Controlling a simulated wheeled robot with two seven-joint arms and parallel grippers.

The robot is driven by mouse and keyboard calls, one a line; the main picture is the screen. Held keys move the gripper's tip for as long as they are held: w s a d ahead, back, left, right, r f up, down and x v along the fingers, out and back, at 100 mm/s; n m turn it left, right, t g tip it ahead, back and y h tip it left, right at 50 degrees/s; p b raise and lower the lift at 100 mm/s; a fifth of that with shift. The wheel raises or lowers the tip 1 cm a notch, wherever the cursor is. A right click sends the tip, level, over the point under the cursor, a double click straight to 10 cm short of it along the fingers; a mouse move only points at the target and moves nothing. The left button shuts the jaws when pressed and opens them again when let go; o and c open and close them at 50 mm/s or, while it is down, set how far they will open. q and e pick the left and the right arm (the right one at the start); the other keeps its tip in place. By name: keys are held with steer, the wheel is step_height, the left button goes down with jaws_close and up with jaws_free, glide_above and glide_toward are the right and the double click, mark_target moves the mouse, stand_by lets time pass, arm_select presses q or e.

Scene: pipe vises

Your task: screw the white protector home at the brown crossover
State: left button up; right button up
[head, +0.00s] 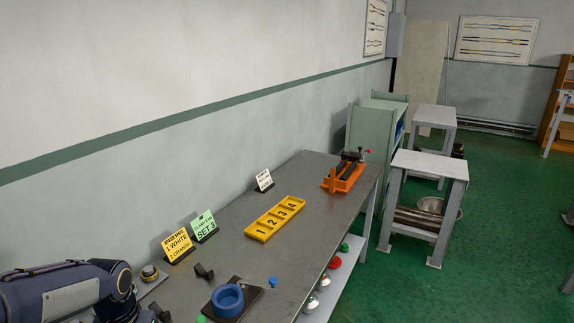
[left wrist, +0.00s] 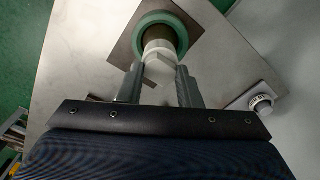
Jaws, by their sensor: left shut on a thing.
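In the left wrist view my left gripper (left wrist: 159,69) is shut on the white protector (left wrist: 158,49), with one finger on each side of it. The protector's far end is at the brown crossover (left wrist: 166,31), which shows as a dark brown round part inside a green ring (left wrist: 143,31) on a brown square plate (left wrist: 124,40). The protector hides part of the crossover, and I cannot tell how deep the thread is engaged. In the head view only my left arm shows, at the lower left; the gripper, protector and crossover are not visible there. My right gripper is in neither view.
A blue ring vise (head: 228,300) stands on the bench (head: 300,222). A yellow numbered tray (head: 274,218), a yellow sign (head: 178,245), a green sign (head: 204,224) and an orange vise (head: 343,180) stand farther along. A knob (left wrist: 260,103) on a plate is right of my gripper.

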arm_select(q)
steer(key=m, duration=0.5)
steer(key=shift+m+p, duration=0.3)
steer(key=shift+p, duration=0.1)
steer(key=m, duration=0.3)
steer(key=shift+p, duration=0.35)
steer(key=shift+m, duration=1.1)
steer(key=o, duration=0.9)
steer(key=shift+r+p, duration=1.1)
steer(key=shift+r, duration=0.05)
steer(key=shift+f, duration=0.1)
